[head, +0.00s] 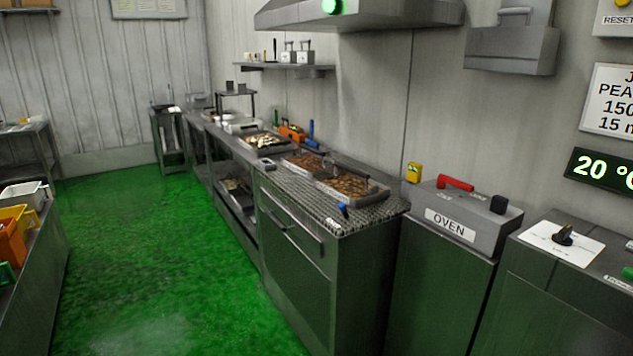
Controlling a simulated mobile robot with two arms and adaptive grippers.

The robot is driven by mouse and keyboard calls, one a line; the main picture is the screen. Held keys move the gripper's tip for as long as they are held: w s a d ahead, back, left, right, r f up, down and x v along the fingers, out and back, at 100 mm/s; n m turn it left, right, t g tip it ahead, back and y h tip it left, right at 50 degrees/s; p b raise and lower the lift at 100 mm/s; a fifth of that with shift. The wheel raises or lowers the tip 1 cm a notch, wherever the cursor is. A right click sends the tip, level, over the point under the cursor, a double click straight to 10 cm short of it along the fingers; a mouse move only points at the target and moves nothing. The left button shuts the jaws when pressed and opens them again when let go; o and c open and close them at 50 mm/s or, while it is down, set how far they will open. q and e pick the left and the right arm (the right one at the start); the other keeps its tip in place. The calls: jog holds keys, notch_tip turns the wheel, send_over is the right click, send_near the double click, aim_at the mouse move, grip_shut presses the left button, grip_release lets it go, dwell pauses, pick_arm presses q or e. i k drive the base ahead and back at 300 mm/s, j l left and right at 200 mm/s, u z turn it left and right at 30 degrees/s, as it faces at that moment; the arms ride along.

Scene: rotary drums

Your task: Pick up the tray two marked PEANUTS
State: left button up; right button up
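Two metal trays with brown, nut-like contents stand side by side on the patterned counter top (300,192). The nearer tray (366,198) lies close to the counter's right end, and the second tray (290,164) is just behind it to the left. A third tray (263,149) with pale contents is farther along the counter. No PEANUTS mark or number can be read on any tray from here. Neither of my grippers is in view.
The green floor (160,270) is clear in front of the counter. An oven unit (450,250) stands right of the counter. A bench with a yellow-orange crate (12,238) is at the left. A hood (360,15) hangs above. Small blue and orange items (292,132) lie behind the trays.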

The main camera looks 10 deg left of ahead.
aim_at(354, 188)
jog(key=i+j, duration=0.1)
jog(key=j, duration=0.3)
jog(key=i+j, duration=0.15)
jog(key=j, duration=0.3)
jog(key=i+j, duration=0.1)
jog(key=j, duration=0.3)
jog(key=i+j, duration=0.1)
jog(key=j, duration=0.35)
